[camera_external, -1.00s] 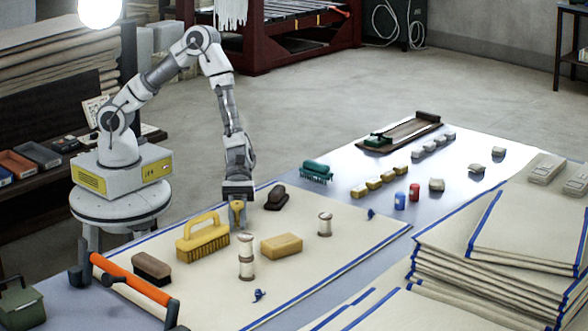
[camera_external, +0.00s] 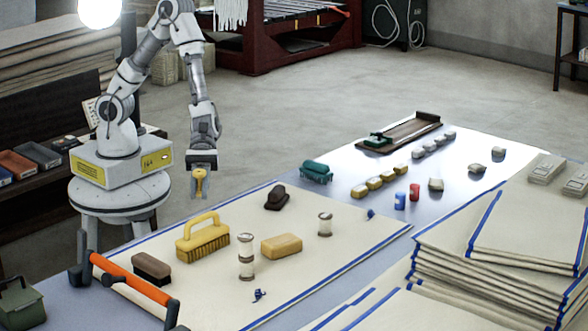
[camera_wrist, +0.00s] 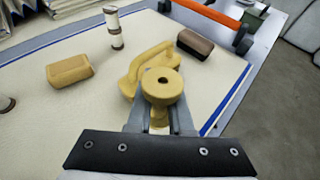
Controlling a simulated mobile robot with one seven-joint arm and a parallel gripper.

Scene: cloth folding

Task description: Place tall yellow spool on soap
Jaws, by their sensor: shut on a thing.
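The tall yellow spool (camera_external: 199,183) is held upright between the fingers of my gripper (camera_external: 201,186), raised above the table's far left edge. In the wrist view the spool (camera_wrist: 162,84) shows its round top with a dark centre hole, and my gripper (camera_wrist: 160,115) is shut on it. The soap is likely the yellow block (camera_external: 281,246), which lies flat on the cream cloth to the right of the white spools. The wrist view also shows this block (camera_wrist: 69,71) at left. Its top is bare.
A yellow-handled brush (camera_external: 203,240) stands left of the stacked white spools (camera_external: 246,257). Another white spool (camera_external: 325,224) stands right of the block. A dark brush (camera_external: 276,198) lies behind. A brown brush (camera_external: 151,267) and an orange bar (camera_external: 130,278) are at front left.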

